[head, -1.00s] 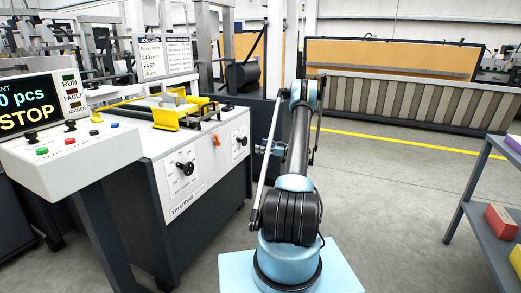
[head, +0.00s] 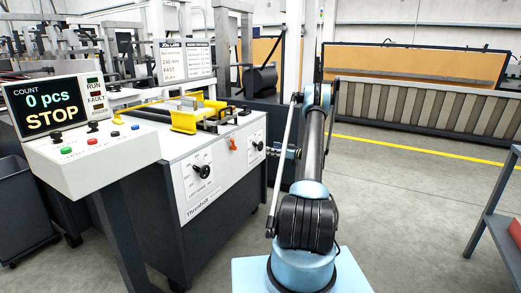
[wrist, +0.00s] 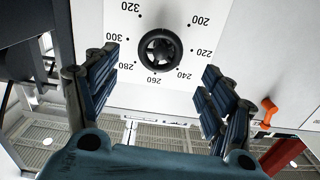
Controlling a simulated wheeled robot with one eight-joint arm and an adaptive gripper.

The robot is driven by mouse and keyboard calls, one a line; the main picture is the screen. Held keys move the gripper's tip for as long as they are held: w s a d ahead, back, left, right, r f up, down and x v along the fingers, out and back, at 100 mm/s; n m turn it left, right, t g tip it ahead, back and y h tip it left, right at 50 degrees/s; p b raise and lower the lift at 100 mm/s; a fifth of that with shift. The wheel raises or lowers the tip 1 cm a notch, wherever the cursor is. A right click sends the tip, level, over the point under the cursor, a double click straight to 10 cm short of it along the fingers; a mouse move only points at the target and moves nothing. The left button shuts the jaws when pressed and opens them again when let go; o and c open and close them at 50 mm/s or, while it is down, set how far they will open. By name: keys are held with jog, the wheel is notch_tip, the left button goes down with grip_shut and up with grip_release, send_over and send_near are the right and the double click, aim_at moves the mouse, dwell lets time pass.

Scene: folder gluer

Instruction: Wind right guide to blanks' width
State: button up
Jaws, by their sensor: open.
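The right guide's black handwheel (head: 257,146) is on the white front of the machine, right of the orange lever (head: 233,144). In the wrist view the handwheel (wrist: 160,48) sits inside a dial with upside-down numbers from 200 to 320. I cannot tell which value it points to. My gripper (head: 278,151) is in front of that handwheel, apart from it. In the wrist view my gripper (wrist: 160,100) has its blue fingers spread wide, one on each side below the handwheel, with nothing between them. The job card (head: 174,62) appears to read 240 mm.
The left handwheel (head: 202,171) is nearer on the same front. The control console (head: 85,145) shows 0 pcs and STOP. Yellow guides (head: 185,120) stand on top of the machine. A grey shelf (head: 490,215) stands at right. Floor between is clear.

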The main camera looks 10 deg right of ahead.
aim_at(262, 146)
jog(key=x, duration=0.8)
jog(key=shift+w+a, duration=0.2)
jog(key=c, duration=1.1)
